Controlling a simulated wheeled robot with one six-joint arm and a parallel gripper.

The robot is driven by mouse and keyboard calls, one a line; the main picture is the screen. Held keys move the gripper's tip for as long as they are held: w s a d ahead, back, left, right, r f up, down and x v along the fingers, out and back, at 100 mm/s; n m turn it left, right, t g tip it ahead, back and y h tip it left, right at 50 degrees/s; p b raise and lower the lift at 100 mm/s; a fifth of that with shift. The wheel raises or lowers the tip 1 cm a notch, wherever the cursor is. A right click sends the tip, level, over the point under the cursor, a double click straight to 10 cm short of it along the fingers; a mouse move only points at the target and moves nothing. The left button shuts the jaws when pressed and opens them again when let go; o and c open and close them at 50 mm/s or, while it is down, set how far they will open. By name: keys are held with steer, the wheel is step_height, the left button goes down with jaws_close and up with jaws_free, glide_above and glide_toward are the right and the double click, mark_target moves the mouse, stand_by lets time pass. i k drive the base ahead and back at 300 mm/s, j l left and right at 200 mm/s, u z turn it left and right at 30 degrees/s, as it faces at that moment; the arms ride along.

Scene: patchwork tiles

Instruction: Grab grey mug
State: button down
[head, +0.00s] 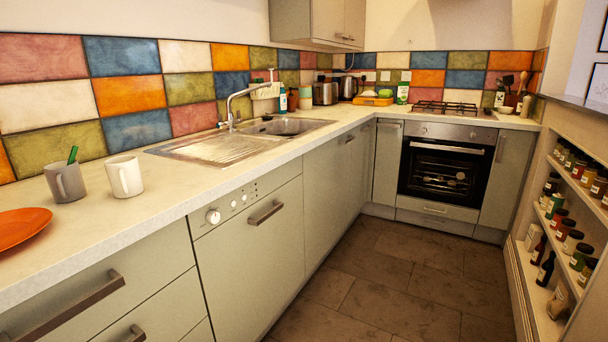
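The grey mug (66,185) stands upright on the counter at the left, close to the tiled wall. A green toothbrush-like stick pokes out of its top. Its handle faces the left front. A white mug (124,177) stands just to its right, with a small gap between them. My gripper does not show in the head view.
An orange plate (20,226) lies on the pale counter (160,214) in front of the mugs, at the left edge. A sink with a tap (230,140) is further right. Drawers and cabinets run below. The tiled floor (390,265) is clear; a shelf of jars (575,200) stands at the right.

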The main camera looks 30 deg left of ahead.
mark_target(66, 184)
steer(key=u, duration=1.95)
